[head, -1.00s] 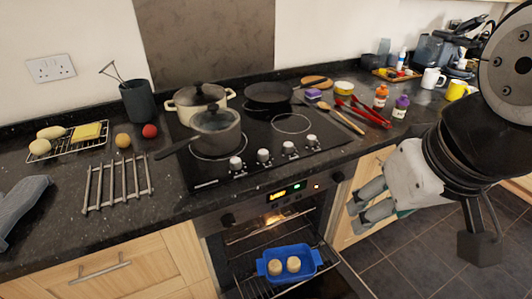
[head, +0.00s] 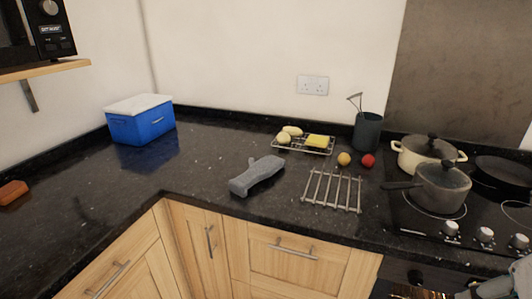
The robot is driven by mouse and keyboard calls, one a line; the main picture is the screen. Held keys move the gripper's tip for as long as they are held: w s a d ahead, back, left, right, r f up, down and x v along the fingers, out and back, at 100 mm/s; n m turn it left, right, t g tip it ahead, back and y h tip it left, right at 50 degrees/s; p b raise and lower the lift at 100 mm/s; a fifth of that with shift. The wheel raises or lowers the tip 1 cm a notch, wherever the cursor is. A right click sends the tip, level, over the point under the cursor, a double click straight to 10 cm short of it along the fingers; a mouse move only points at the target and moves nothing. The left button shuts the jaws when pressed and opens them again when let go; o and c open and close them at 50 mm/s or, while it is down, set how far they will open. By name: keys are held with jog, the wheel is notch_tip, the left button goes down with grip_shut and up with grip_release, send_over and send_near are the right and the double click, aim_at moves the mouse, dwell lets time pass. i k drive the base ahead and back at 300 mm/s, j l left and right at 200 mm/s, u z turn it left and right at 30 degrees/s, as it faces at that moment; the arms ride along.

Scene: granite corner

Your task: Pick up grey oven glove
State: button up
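The grey oven glove (head: 257,176) lies flat on the dark granite worktop near the inner corner, left of the metal trivet, its thumb pointing up and back. Nothing covers it. My gripper (head: 492,289) shows only in part at the bottom right corner of the head view, in front of the oven and far to the right of the glove. It is apart from the glove; its finger opening is cut off by the frame edge.
A slatted metal trivet (head: 332,191) is right of the glove. Behind are a wire rack (head: 303,146) with food, a yellow fruit (head: 344,159) and a red one (head: 368,160). A blue cool box (head: 141,121) stands back left. Pots (head: 441,187) are on the hob. Worktop left of the glove is clear.

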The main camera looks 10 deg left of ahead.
aim_at(265, 167)
jog(key=u, duration=0.8)
jog(key=i+j+z, duration=0.1)
jog(key=i, duration=0.35)
jog(key=i+j, duration=0.3)
jog(key=i+j+z, duration=0.15)
jog(key=i, duration=0.4)
